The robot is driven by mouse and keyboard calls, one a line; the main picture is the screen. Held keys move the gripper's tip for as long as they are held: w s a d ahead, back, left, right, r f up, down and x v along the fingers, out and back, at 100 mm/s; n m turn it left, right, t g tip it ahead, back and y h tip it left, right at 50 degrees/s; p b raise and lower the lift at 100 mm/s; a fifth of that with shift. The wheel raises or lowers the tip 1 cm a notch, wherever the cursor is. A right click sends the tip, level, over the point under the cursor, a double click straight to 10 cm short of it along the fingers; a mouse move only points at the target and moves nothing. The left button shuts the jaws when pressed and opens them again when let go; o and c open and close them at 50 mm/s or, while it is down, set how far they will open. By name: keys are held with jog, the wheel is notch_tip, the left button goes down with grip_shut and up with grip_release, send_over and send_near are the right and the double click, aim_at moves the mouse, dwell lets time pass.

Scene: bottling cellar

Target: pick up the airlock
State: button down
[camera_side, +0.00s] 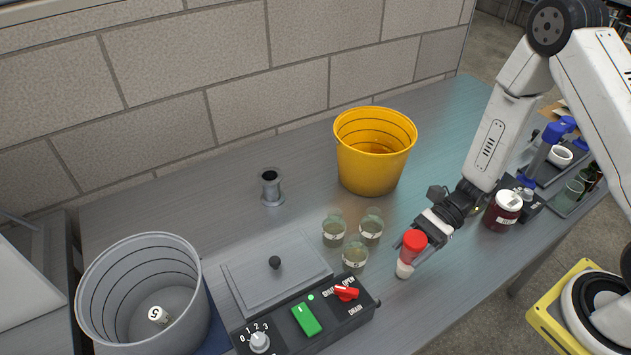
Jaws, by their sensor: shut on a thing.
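The airlock (412,243) is a small upright piece with a red top and a whitish lower part. It is at the right of the middle of the bench, just right of several glass jars. My gripper (414,250) reaches in from the right and is shut on the airlock. One finger partly covers its middle. I cannot tell whether its white bottom touches the bench or is a little above it.
Glass jars (355,254) stand close to the left. A yellow bucket (366,172) is behind, a dark red jar (502,212) to the right. A control box (318,322) and grey bucket (103,291) stand front left. The bench (440,292) is clear in front.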

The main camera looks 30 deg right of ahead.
jog(key=shift+r, duration=4.75)
